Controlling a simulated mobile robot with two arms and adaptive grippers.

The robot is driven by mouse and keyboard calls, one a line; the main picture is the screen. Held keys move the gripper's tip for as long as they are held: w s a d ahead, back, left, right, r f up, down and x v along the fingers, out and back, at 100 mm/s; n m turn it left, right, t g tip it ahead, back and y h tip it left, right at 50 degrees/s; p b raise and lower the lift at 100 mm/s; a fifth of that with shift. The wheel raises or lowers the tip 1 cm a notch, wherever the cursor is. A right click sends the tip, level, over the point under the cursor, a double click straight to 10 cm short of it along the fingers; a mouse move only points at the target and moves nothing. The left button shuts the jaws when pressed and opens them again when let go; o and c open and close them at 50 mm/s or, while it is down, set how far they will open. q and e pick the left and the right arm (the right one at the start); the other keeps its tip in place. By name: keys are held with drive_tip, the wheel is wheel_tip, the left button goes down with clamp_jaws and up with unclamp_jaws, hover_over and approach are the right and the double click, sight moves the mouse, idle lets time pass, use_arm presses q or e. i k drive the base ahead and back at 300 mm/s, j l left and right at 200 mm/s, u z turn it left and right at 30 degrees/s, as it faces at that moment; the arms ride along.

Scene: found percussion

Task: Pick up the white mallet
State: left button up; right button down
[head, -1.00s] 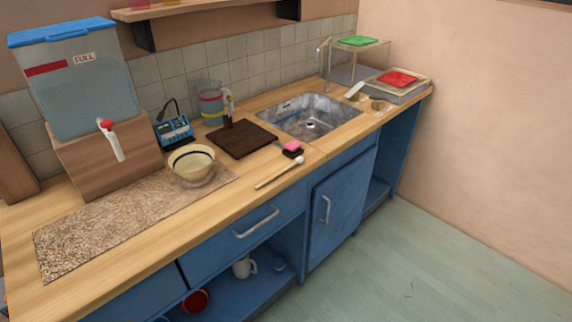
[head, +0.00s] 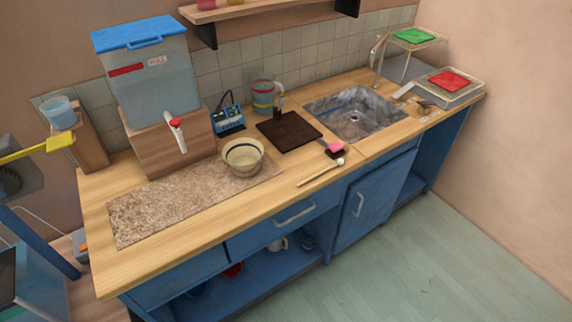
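The white mallet (head: 321,172) lies on the wooden counter near its front edge, in the head view. It has a pale wooden stick and a round white head at its right end. Neither of my grippers shows in the head view, so nothing is seen touching the mallet.
A striped bowl (head: 243,158) stands on a speckled mat (head: 135,222) left of the mallet. A dark board (head: 289,131) and a sink (head: 355,115) lie behind it. A large water dispenser (head: 150,85) stands at the back left. The floor (head: 430,260) in front is clear.

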sight(341, 162)
drive_tip(key=i+l+u, duration=0.15)
drive_tip(key=l+u, duration=0.2)
drive_tip(key=i+l+u, duration=0.15)
drive_tip(key=l+u, duration=0.2)
drive_tip(key=i+l+u, duration=0.1)
drive_tip(key=l+u, duration=0.25)
